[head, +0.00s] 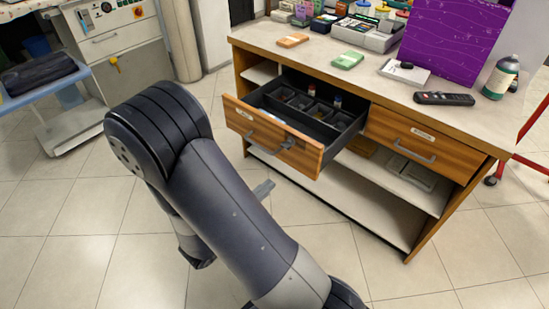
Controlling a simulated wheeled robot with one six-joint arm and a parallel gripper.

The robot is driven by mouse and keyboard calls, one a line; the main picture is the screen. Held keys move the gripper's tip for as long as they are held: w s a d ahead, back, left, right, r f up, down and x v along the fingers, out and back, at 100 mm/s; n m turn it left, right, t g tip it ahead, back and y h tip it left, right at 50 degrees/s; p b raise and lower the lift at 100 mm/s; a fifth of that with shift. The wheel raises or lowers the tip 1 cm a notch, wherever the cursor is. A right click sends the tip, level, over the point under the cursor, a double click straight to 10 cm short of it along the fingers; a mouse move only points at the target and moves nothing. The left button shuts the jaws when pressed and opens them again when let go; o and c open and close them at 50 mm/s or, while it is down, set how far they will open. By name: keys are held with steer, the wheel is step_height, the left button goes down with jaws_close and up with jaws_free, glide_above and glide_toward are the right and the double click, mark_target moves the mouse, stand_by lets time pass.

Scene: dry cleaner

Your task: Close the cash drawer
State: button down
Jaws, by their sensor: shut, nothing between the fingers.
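The cash drawer (270,137) is the left drawer of the wooden counter and is pulled well out. Its wooden front has a metal handle and a small label. Inside is a black divided tray (318,119) with small items in its compartments. My gripper (263,189) is mostly hidden behind my arm; only a grey tip shows, in front of and below the drawer front in the picture. It is shut and empty. It appears apart from the drawer, though its exact distance is hard to tell.
The right drawer (402,137) is shut. The countertop (315,56) holds soap-like blocks, a remote (444,98), a bottle (501,77) and a purple panel (452,38). Open shelves lie below. A blue-topped cart (40,87) stands at left. The tiled floor before the counter is clear.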

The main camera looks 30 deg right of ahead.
mark_target(306, 152)
steer(key=b+x, duration=0.1)
steer(key=x, duration=1.3)
steer(key=shift+s, duration=0.1)
